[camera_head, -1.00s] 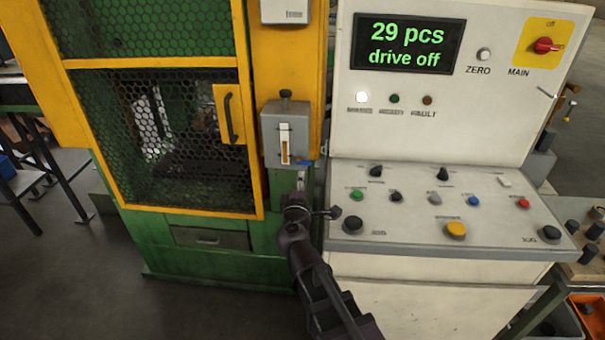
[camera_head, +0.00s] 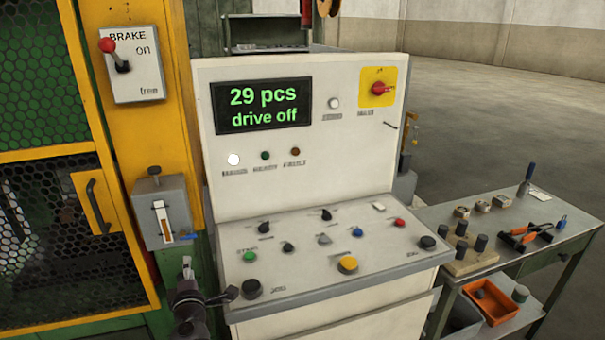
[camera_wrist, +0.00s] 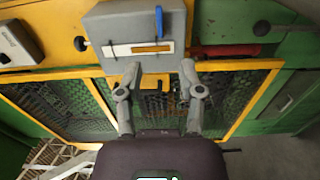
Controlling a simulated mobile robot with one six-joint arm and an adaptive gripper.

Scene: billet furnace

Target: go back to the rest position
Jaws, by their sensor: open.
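My gripper (camera_head: 208,282) is low in the head view, in front of the gap between the yellow machine frame and the control console (camera_head: 330,213). Its fingers are apart with nothing held. In the wrist view my gripper (camera_wrist: 160,72) has its two fingers spread, pointing toward the grey box with a slotted gauge (camera_wrist: 140,25). That grey box (camera_head: 162,210) also shows in the head view, on the yellow post up and left of my gripper. I cannot tell whether a fingertip touches anything.
The console display (camera_head: 262,106) reads "29 pcs, drive off". A brake plate (camera_head: 135,65) has a red-knobbed lever at the top left. A mesh guard door (camera_head: 60,230) is at left. A side table (camera_head: 480,225) with tools and an orange bin (camera_head: 490,302) stands at right.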

